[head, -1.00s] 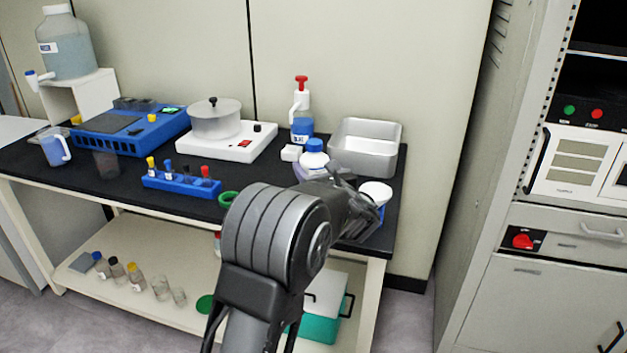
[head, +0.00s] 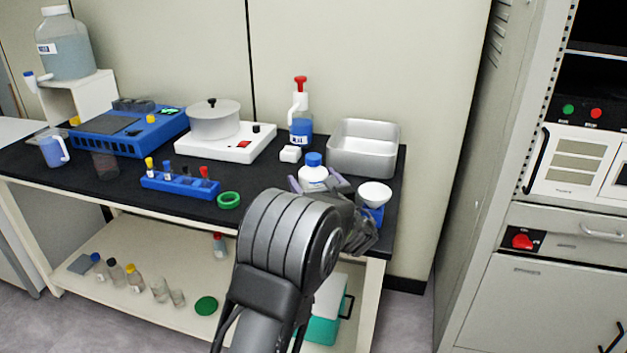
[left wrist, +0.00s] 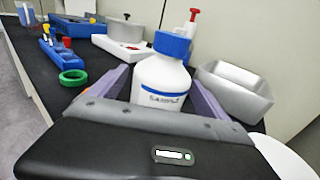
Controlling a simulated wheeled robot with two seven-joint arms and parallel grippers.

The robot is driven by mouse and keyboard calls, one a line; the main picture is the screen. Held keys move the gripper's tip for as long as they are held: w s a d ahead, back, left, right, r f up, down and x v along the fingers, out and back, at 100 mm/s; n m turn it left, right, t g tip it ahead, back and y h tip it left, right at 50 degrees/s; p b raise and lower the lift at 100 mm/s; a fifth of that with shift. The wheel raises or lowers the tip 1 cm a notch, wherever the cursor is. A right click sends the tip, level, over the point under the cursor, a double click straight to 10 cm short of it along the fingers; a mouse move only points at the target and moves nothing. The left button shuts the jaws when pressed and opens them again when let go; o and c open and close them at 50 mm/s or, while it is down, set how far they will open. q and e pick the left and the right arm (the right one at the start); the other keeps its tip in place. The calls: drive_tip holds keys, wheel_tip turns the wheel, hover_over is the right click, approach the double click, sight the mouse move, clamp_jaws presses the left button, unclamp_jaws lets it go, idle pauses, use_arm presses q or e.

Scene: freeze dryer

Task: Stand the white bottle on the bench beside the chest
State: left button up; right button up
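The white bottle (head: 313,174) with a blue cap and a label stands upright at the right part of the black bench top (head: 110,187). It also shows in the left wrist view (left wrist: 160,82), where its foot is hidden behind my gripper. My left gripper (head: 320,186) has its purple fingers on either side of the bottle. They look spread wider than the bottle, so the gripper is open around it. A teal chest with a white lid (head: 331,297) sits on the lower shelf, partly behind my arm. My right gripper is not in view.
A metal tray (head: 364,150) stands behind the bottle on the right. A white bowl (head: 375,193) is close on the right. A green ring (head: 229,200) and tube rack (head: 180,185) are left.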

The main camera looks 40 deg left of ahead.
use_arm(q)
drive_tip(key=v, duration=1.2)
idle(0.6)
